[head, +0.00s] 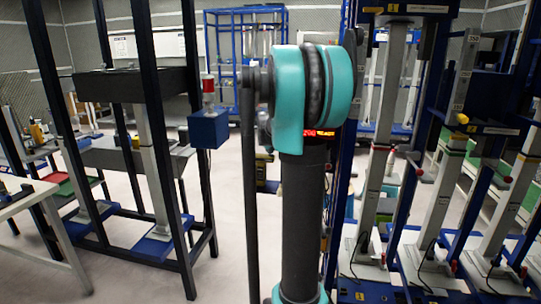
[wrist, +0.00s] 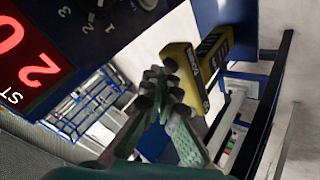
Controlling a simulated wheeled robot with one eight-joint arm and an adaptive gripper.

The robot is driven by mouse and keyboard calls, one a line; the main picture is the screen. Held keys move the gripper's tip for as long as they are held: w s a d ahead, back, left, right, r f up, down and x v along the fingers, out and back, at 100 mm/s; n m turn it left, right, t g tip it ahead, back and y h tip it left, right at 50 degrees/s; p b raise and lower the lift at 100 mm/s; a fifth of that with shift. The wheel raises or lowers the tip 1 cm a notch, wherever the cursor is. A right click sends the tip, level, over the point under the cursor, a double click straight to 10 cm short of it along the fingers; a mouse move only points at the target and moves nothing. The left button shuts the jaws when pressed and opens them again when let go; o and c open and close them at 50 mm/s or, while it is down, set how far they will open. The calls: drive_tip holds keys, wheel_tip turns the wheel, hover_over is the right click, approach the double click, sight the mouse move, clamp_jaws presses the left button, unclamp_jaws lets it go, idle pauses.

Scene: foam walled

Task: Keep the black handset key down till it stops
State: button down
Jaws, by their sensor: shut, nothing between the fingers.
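In the wrist view, a yellow-and-black block (wrist: 184,76), which looks like the handset, is just right of my gripper (wrist: 160,84). My gripper's fingertips are together with nothing between them. The tips overlap the block's left edge in the picture; I cannot tell whether they touch it. No black key can be made out on the block. In the head view my teal and dark arm stands in the middle and my gripper cannot be made out.
A dark panel with a red lit display (wrist: 25,55) and numbered dials fills the wrist view's upper left. In the head view, a black-framed rig (head: 150,180) stands left, with a blue box (head: 208,130) on its side. Blue-and-grey rigs (head: 385,190) stand close on the right. Pale floor shows between.

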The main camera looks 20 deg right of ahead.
drive_tip(key=shift+r, duration=0.1)
idle(0.3)
drive_tip(key=shift+r, duration=0.85)
drive_tip(key=shift+r, duration=2.5)
